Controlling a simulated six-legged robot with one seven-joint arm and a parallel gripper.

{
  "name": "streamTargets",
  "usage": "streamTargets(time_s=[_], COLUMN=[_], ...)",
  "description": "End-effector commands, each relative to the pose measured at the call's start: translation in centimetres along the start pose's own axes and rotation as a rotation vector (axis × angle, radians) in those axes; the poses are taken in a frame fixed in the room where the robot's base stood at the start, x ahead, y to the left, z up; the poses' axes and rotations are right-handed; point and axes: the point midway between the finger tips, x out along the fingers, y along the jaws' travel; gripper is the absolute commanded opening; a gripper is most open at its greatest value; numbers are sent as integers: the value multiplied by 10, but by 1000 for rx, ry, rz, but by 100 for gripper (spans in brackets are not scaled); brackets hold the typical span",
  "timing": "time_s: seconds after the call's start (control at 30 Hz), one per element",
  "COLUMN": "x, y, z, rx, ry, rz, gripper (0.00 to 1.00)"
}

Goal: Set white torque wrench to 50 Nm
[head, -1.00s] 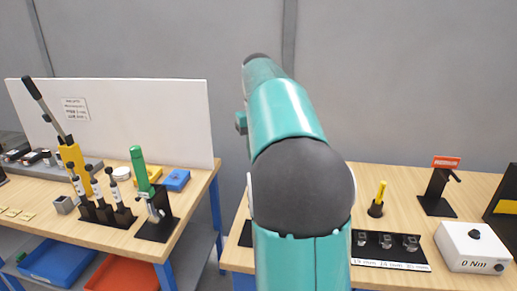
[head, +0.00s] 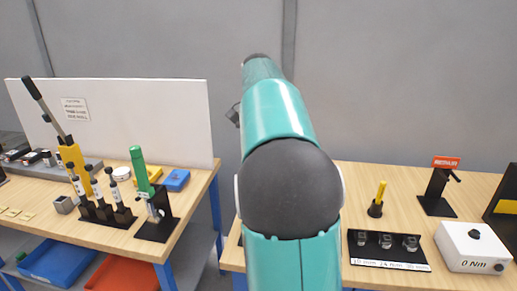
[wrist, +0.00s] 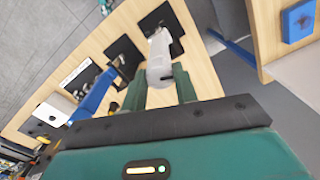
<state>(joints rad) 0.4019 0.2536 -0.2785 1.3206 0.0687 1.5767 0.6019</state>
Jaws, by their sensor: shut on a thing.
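The white torque wrench (wrist: 160,58) shows in the wrist view, its pale handle between the two green fingers of my gripper (wrist: 160,78). My gripper is shut on this handle. The far end of the wrench lies over a black stand plate (wrist: 172,22); I cannot tell whether it touches the stand. Its scale setting cannot be read. In the head view my arm hides the gripper and the white wrench.
A blue-handled tool (wrist: 94,98) stands close beside my gripper. A white box reading 0 Nm (head: 474,246), a socket rack (head: 386,245), a yellow-handled tool (head: 379,196) and a red-signed stand (head: 437,195) are on the right bench. A green-handled wrench (head: 139,172) stands on the left bench.

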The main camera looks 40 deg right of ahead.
Motion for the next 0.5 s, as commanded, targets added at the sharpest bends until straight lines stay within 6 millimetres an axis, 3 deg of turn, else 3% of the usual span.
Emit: streamTargets(time_s=[0.5], x=[0], y=[0], z=[0], rx=[164], ry=[0], rz=[-1], gripper=[6])
